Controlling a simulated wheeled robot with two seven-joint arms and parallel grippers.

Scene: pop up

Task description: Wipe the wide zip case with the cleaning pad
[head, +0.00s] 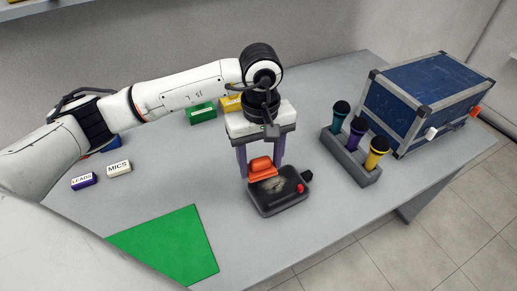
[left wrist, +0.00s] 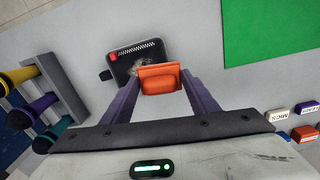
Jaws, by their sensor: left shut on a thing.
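The wide zip case (head: 280,197) is a dark, flat case with a zip line and a red tab, lying on the grey table. It also shows in the left wrist view (left wrist: 128,58), with a pale smudge on its top. My left gripper (head: 261,170) points down over the case with its purple fingers shut on the orange cleaning pad (head: 262,167). In the left wrist view the pad (left wrist: 160,79) sits between the fingertips and overlaps the case's edge. I cannot tell whether it touches the case. My right gripper is not in view.
A grey rack (head: 350,158) with several coloured microphones stands right of the case. A blue trunk (head: 425,95) is behind it. A green mat (head: 172,246) lies front left. Small labels (head: 119,168) and a green box (head: 202,113) are left. Table between mat and case is clear.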

